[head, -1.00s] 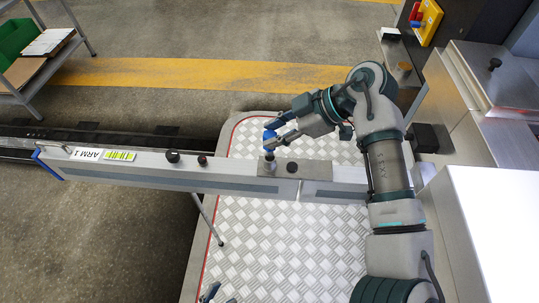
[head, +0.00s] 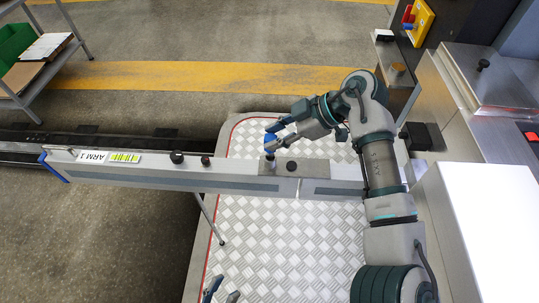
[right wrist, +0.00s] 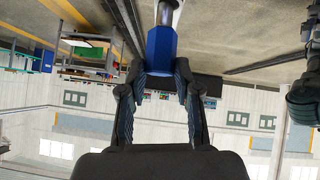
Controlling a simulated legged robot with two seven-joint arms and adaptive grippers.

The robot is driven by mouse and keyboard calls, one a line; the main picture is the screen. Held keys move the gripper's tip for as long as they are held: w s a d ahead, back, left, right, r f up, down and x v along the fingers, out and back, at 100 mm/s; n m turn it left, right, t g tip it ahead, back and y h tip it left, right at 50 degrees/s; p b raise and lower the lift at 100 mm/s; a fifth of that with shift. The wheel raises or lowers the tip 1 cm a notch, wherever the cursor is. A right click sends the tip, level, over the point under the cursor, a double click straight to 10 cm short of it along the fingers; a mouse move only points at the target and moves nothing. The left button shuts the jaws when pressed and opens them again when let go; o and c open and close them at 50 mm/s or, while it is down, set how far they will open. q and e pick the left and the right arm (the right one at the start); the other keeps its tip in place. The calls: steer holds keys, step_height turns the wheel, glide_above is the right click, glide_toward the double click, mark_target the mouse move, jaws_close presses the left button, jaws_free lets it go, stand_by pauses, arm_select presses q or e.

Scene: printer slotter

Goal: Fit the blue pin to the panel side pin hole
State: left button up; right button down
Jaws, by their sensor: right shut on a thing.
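The blue pin (head: 270,139) stands over the left end of the grey plate on the long panel beam (head: 225,170). Its metal shank (head: 269,158) points down at the plate; I cannot tell whether it is in a hole. My right gripper (head: 273,136) is shut on the pin's blue body. The right wrist view shows the blue hexagonal body (right wrist: 161,44) between the fingertips (right wrist: 160,72), with the metal shank beyond it. My left gripper (head: 221,294) is at the bottom edge, partly cut off, its two fingers apart and nothing visible between them.
The grey plate (head: 308,168) has a dark round knob or hole. Two dark knobs (head: 177,157) sit further left on the beam. A white cabinet (head: 485,225) stands at the right.

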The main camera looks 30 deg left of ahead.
arm_select(q)
steer(key=shift+s+r+h+p, duration=0.15)
steer(key=shift+r+h+p, duration=0.15)
steer(key=shift+r+p, duration=0.75)
arm_select(e)
steer(key=shift+s+f, duration=0.1)
steer(key=shift+f, duration=0.35)
